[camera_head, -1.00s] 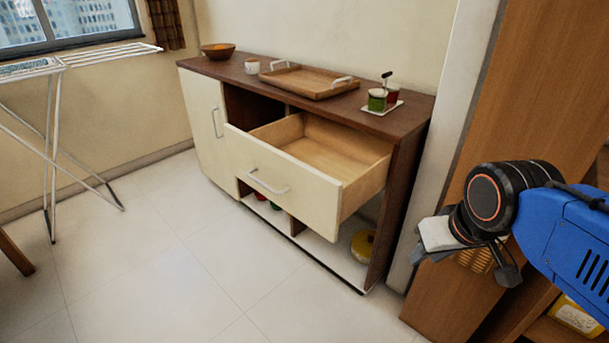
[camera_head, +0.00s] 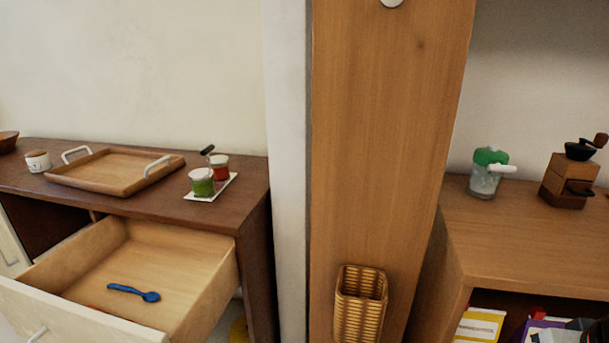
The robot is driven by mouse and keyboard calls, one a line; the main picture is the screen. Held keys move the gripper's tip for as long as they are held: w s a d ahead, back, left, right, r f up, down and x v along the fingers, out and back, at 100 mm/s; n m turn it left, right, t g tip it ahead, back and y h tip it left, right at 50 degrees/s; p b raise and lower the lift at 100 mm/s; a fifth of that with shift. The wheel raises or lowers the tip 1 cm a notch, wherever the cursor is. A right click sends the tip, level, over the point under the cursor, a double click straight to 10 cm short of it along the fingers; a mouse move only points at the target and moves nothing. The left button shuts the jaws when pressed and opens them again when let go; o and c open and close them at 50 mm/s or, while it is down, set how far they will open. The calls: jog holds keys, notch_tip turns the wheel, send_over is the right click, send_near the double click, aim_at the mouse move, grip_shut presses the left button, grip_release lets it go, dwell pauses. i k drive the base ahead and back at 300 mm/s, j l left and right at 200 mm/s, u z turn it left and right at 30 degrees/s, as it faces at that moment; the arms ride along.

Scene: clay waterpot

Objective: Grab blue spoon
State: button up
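A blue spoon (camera_head: 133,292) lies flat on the light wooden bottom of an open drawer (camera_head: 205,291) at the lower left of the head view. Its bowl end points right and its handle points left. The drawer sticks out from a dark brown sideboard (camera_head: 256,196). Nothing covers the spoon. A small red patch shows in the drawer near its front panel, mostly cut off by the panel. My gripper is not in view.
On the sideboard stand a wooden tray (camera_head: 112,178), a small white pot (camera_head: 38,161) and green and red jars (camera_head: 201,183) on a white plate. A wooden panel (camera_head: 385,150) with a wicker basket (camera_head: 360,302) stands right. A wooden counter (camera_head: 520,240) holds a grinder (camera_head: 570,181).

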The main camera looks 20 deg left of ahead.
aim_at(151, 296)
jog(key=j+z, duration=0.45)
jog(key=k+j+z, duration=0.15)
jog(key=z, duration=0.3)
jog(key=k+j+z, duration=0.2)
jog(key=z, duration=0.3)
jog(key=k+j+z, duration=0.2)
jog(key=z, duration=0.25)
jog(key=k+j+z, duration=0.3)
jog(key=z, duration=0.15)
jog(key=k+j+z, duration=0.25)
jog(key=z, duration=0.2)
jog(key=k+j+z, duration=0.1)
jog(key=k+z, duration=0.35)
jog(key=k+u, duration=0.1)
jog(key=k, duration=0.45)
jog(key=k+j+u, duration=0.15)
jog(key=k, duration=0.35)
jog(key=k+j+u, duration=0.1)
jog(key=k, duration=0.45)
jog(key=k+j+u, duration=0.1)
jog(key=k+u, duration=0.2)
jog(key=k, duration=0.15)
jog(key=k+j+u, duration=0.6)
jog(key=k, duration=0.2)
jog(key=l, duration=0.55)
jog(key=k, duration=0.05)
